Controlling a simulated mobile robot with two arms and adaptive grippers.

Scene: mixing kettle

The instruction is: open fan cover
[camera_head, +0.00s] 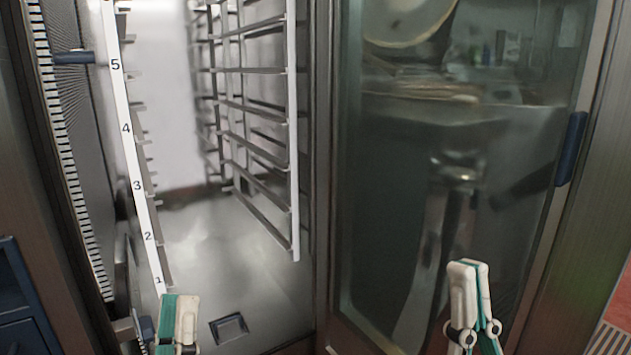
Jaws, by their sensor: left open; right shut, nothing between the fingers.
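The dark panel on the left inner side of the cabinet, which looks like the fan cover (82,115), stands upright behind the numbered white rack rail (135,160). A dark blue latch (75,57) sticks out near its top. A second blue piece (148,328) shows low down, partly hidden by my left gripper. My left gripper (179,298) is open at the lower left of the cavity, near that blue piece; I cannot tell whether they touch. My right gripper (468,266) is shut and empty, in front of the glass door.
The glass door (400,200) with a dark blue handle (571,150) fills the right side. A wire rack (294,150) stands in the cavity's right side. The metal cavity floor (255,285) is clear except for a square drain (229,329).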

